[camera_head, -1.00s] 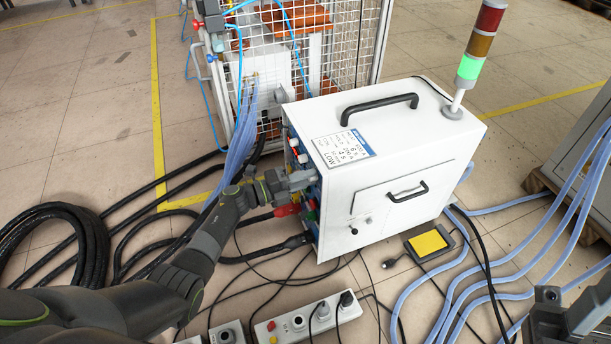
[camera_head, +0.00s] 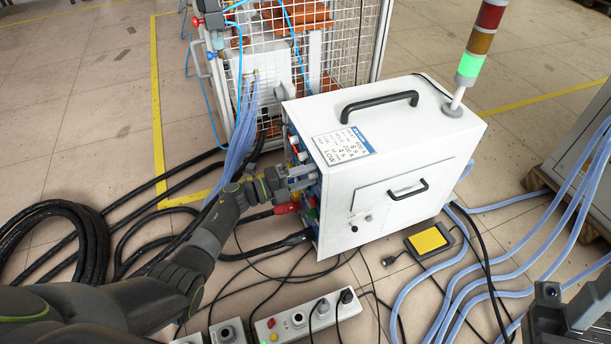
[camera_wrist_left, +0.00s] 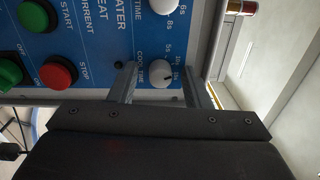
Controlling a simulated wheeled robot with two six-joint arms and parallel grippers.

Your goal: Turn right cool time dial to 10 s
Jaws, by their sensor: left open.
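The white cool time dial (camera_wrist_left: 160,72) sits on the blue front panel (camera_wrist_left: 95,45) in the left wrist view, with time marks printed beside it. My left gripper (camera_wrist_left: 160,88) is open, with one finger on each side of the dial. I cannot tell whether either finger touches it, and the dial's exact setting is too small to read. In the head view my left gripper (camera_head: 301,178) is at the panel side of the white heater box (camera_head: 400,150), and the dial is hidden there. Part of my right gripper (camera_head: 562,312) shows at the lower right; its jaws are unclear.
Another white dial (camera_wrist_left: 163,5) is just above the cool time dial. A red stop button (camera_wrist_left: 57,73) and green buttons (camera_wrist_left: 33,15) are to the left. Black cables (camera_head: 170,215) run on the floor below my left arm. A yellow pedal (camera_head: 429,242) lies to the right.

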